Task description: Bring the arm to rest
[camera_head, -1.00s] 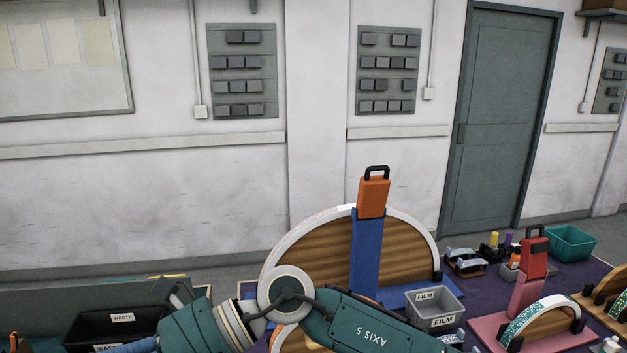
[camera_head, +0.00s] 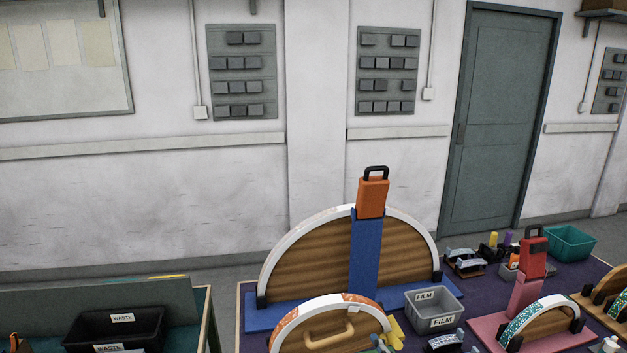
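Neither of my grippers shows in the head view, and no arm link of mine can be made out. The large wooden arc (camera_head: 310,262) with a white rim stands upright on a blue base (camera_head: 262,318). A blue upright (camera_head: 366,255) with an orange block (camera_head: 373,197) and black handle stands at it. In front, a smaller wooden arc (camera_head: 345,330) with an orange-patterned rim and a tan handle is cut off by the bottom edge.
A grey FILM bin (camera_head: 408,308) stands right of the large arc. A pink-based arc (camera_head: 545,325) with a teal-patterned rim is further right. A black WASTE bin (camera_head: 140,328) is at lower left. A teal bin (camera_head: 570,245) stands at the back right.

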